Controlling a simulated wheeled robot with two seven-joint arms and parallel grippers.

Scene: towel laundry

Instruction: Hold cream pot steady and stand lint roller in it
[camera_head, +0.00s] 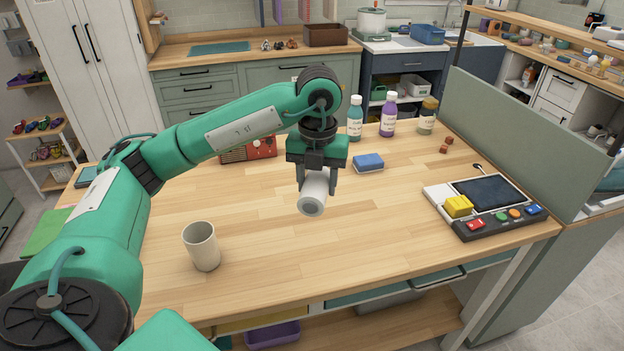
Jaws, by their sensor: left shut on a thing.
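The cream pot (202,247) stands upright on the wooden table, left of the middle and near the front edge. It looks empty from here. My left gripper (317,184) is shut on a white roll, which looks like the lint roller (313,196). The roller is tilted, with its round hollow end facing the camera, and is to the right of and apart from the pot. The gripper hides the far part of the roller, so I cannot see a handle. My right gripper is not in view.
A blue sponge (368,162), a red box (250,150) and several bottles (388,115) stand towards the back of the table (370,250). A control panel (497,218) with coloured buttons and a yellow block (458,206) sits at the right. The front middle is clear.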

